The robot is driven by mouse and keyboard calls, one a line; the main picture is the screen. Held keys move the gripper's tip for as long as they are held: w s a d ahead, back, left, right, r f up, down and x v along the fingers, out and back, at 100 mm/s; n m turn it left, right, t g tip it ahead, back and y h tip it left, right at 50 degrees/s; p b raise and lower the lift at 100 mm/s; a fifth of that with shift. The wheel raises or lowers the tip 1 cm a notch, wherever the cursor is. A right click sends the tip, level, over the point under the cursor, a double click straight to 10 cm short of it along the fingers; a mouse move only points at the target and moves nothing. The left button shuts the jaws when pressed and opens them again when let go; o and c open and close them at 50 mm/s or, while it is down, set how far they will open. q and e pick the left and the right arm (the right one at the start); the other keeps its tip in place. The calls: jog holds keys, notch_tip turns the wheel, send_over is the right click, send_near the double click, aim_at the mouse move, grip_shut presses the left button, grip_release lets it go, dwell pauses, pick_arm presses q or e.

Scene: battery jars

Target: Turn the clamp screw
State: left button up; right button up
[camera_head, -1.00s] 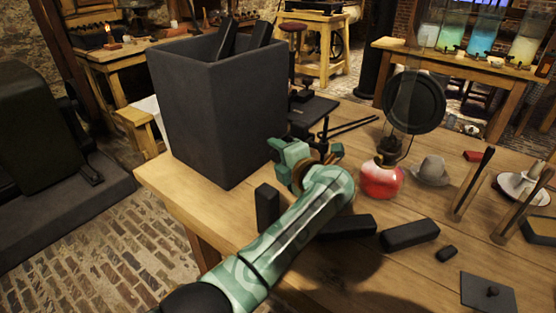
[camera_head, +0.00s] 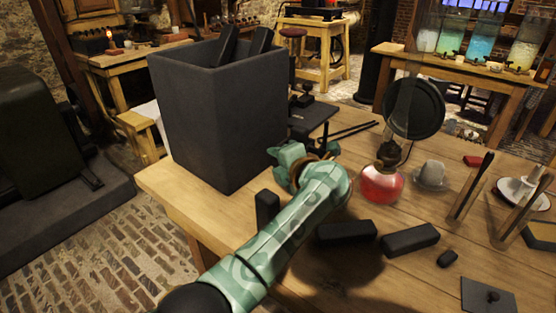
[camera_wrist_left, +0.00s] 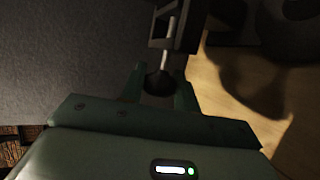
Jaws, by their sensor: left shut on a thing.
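My left gripper (camera_head: 290,155) is beside the big dark box at the table's left end. In the left wrist view its two fingers (camera_wrist_left: 159,88) are closed on the dark round knob (camera_wrist_left: 158,84) of the clamp screw. The screw's pale metal shaft (camera_wrist_left: 168,45) runs up from the knob into a dark clamp frame (camera_wrist_left: 180,25). In the head view the gripper and wrist hide the knob and screw. My right gripper is not in view.
The tall dark box (camera_head: 222,125) stands close beside the gripper. A round flask of red liquid (camera_head: 381,185) and a grey domed object (camera_head: 431,173) stand to the right. Dark blocks (camera_head: 409,239) lie in front.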

pick_arm(q)
jog(key=shift+r+n+g+h+p, duration=0.2)
jog(key=shift+n+g+h+p, duration=0.1)
jog(key=shift+g+h+p, duration=0.25)
jog(key=shift+n+g+h, duration=0.3)
jog(key=shift+g+h, duration=0.45)
jog(key=shift+g, duration=0.1)
jog(key=shift+f+g+h+p, duration=0.15)
jog(key=shift+g+h+p, duration=0.25)
jog(key=shift+h, duration=0.1)
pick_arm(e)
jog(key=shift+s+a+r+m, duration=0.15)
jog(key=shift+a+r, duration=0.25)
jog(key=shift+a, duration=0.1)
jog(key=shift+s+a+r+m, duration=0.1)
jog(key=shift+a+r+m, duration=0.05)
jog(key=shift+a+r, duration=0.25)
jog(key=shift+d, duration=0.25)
pick_arm(q)
jog(key=o, duration=1)
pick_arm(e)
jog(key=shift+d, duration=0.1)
